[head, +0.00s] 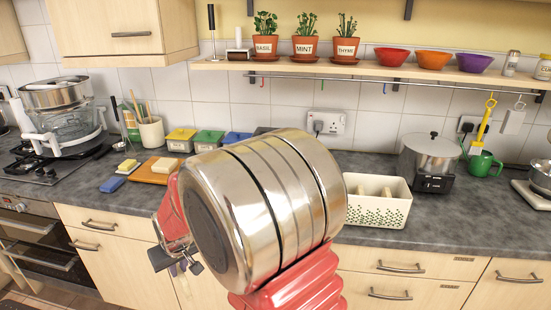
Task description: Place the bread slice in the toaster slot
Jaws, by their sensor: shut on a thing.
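My gripper (176,262) is low in the left half of the head view, in front of the cabinets. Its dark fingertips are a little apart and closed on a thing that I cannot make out. My silver and red arm hides much of the middle. A pale, flat-looking block lies on the orange-brown board (149,178) on the counter at the left; I cannot tell whether it is the bread slice. A white box with a green leaf pattern (377,212), which looks like the toaster, stands on the counter right of my arm. Pale upright pieces show at its open top.
A steel pot (429,155) stands on a dark base behind the white box, with a green mug (482,164) to its right. Several coloured tubs line the wall. A shelf (330,69) with plants and bowls hangs above. The counter front right of the white box is clear.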

